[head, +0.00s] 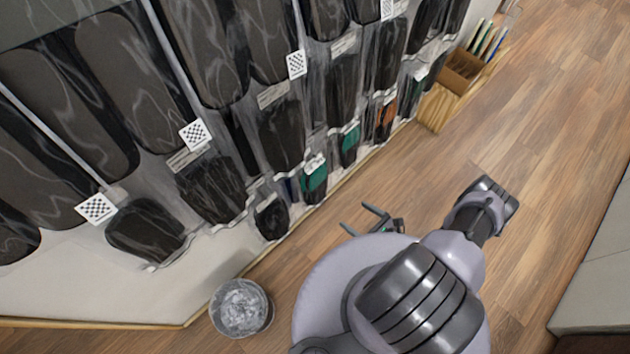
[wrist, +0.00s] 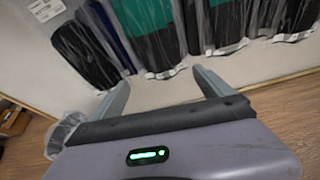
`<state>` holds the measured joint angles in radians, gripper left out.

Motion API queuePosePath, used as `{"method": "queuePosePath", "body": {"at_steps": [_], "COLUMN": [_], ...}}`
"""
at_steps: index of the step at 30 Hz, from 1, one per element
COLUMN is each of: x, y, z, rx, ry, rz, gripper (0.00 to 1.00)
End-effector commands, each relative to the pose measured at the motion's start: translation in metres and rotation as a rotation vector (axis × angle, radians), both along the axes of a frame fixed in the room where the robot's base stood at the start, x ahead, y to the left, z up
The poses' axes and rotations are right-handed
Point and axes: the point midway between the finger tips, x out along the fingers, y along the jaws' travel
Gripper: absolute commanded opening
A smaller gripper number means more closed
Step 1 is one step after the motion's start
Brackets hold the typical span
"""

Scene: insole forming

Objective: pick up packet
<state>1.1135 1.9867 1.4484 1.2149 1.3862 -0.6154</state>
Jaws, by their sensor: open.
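Clear packets with dark insoles hang in rows on a pale wall. In the head view, a small black packet (head: 271,217) and a green-and-black packet (head: 314,181) hang lowest, closest to my gripper (head: 359,218). My gripper is open and empty, its two fingers pointing toward the wall and apart from the packets. In the wrist view, a dark packet (wrist: 86,50) hangs at upper left and a green-and-black packet (wrist: 150,38) hangs beyond the gap between my fingers (wrist: 160,82). No packet lies between the fingers. Which packet is meant cannot be told.
A bucket with crumpled clear material (head: 241,308) stands on the floor by the wall. A wooden box (head: 460,78) with thin coloured items stands at upper right. Checkered markers (head: 195,134) sit among the packets. The wooden floor (head: 540,140) at right is clear.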

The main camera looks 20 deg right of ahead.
Motion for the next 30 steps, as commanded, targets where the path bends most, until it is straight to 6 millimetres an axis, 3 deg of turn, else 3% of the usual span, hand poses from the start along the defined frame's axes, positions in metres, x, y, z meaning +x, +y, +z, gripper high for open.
{"method": "queuePosePath", "body": {"at_steps": [10, 21, 30], "x": [0.075, 0.123, 0.13], "y": [0.049, 0.079, 0.082], "z": [-0.04, -0.062, -0.061], "rx": [-0.001, 0.0, 0.001], "ry": [0.0, -0.001, 0.0], "rz": [0.011, 0.011, 0.007], "gripper": [0.91, 0.91, 0.89]}}
